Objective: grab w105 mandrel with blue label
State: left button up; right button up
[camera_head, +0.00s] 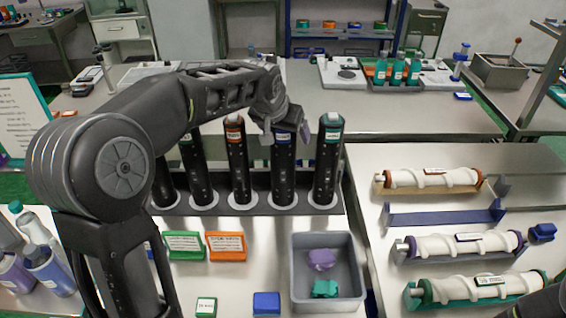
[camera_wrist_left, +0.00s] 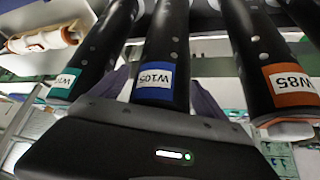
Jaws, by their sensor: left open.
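The W105 mandrel (camera_head: 284,172) is a black cylinder with a blue label band near its top. It stands upright in a dark rack, between the orange-labelled and teal-labelled mandrels. Its blue W105 label (camera_wrist_left: 154,82) is clear in the left wrist view. My left gripper (camera_head: 287,128) is at the top of this mandrel, with its fingers open on either side of it. In the left wrist view a dark finger shows on each side of the mandrel; whether they touch it is hidden.
The orange W85 mandrel (camera_head: 237,165) and a teal-labelled mandrel (camera_head: 327,165) stand close on either side. A grey bin (camera_head: 296,274) with purple and teal pieces sits in front of the rack (camera_head: 226,204). White rollers in coloured cradles lie at right, including an orange-ended one (camera_head: 430,178).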

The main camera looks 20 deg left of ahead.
pick_arm(q)
jog(key=shift+c, duration=0.6)
grip_shut()
dwell(0.4)
jog(key=shift+r, duration=0.1)
